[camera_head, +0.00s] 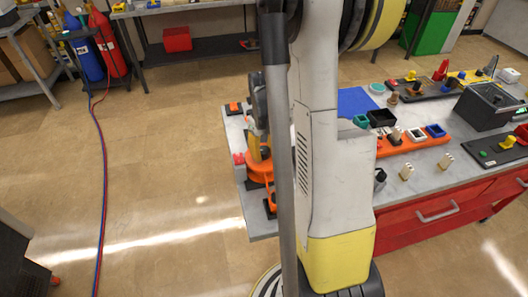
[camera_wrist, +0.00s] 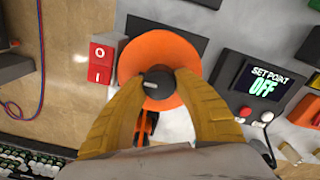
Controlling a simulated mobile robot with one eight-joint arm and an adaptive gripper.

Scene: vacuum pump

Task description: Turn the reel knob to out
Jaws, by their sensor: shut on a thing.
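In the wrist view, a round black knob (camera_wrist: 156,92) with a short pale mark sits in the middle of an orange disc (camera_wrist: 150,45). The pale mark lies roughly sideways, toward the picture's left. The yellow fingers of my gripper (camera_wrist: 158,84) come from below on both sides of the knob and are shut on it. In the head view, the orange reel base (camera_head: 259,172) stands at the left end of the bench. My own arm hides much of it there, and the knob cannot be made out.
A red switch block marked O and I (camera_wrist: 101,60) lies left of the disc. A dark display reading "SET POINT OFF" (camera_wrist: 262,82) lies to the right. The grey bench (camera_head: 262,228) holds several other devices. Open floor (camera_head: 165,170) lies left of the bench.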

